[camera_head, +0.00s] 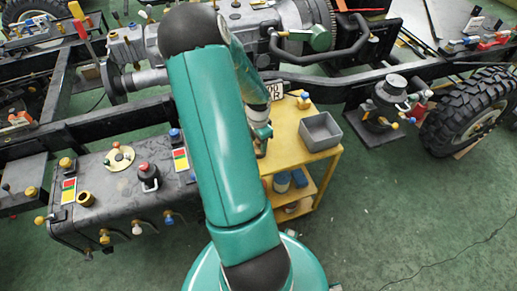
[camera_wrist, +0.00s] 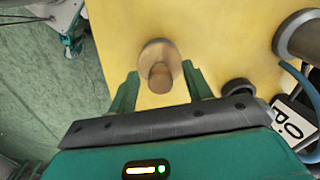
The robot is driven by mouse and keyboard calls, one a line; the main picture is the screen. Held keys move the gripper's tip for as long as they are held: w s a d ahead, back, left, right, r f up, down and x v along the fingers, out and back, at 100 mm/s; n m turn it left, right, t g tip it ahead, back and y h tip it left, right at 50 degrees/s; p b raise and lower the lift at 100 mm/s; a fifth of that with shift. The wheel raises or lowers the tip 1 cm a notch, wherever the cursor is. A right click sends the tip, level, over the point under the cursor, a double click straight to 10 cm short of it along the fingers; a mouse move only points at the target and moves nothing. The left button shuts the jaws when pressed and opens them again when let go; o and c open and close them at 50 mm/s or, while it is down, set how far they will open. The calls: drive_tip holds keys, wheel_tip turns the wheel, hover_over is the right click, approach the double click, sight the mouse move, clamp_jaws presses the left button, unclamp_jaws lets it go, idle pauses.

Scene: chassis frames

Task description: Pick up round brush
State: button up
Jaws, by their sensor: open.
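A round wooden piece with a short upright handle, which looks like the round brush (camera_wrist: 157,52), stands on the yellow tabletop in the wrist view. My gripper (camera_wrist: 160,70) is open, with one green finger on each side of the handle's near side. The fingers do not touch it as far as I can see. In the head view my teal arm covers most of this spot, and the brush cannot be made out there. The yellow cart (camera_head: 290,125) shows to the right of my arm.
A grey open box (camera_head: 320,131) sits on the cart's right part. In the wrist view a grey cylinder (camera_wrist: 302,36), a small dark ring (camera_wrist: 238,87) and a lettered plate (camera_wrist: 296,124) lie at the right. A truck chassis stands behind the cart. Green floor is free at the right.

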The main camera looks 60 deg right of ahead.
drive_tip(key=shift+c, duration=0.2)
clamp_jaws()
drive_tip(key=shift+r, duration=0.2)
drive_tip(key=shift+r, duration=0.25)
wheel_tip(320, 180, up, 2)
drive_tip(key=shift+w+r, duration=0.1)
drive_tip(key=s+a+r, duration=0.7)
drive_tip(key=s+r, duration=0.3)
drive_tip(key=s, duration=0.2)
drive_tip(key=shift+s, duration=0.15)
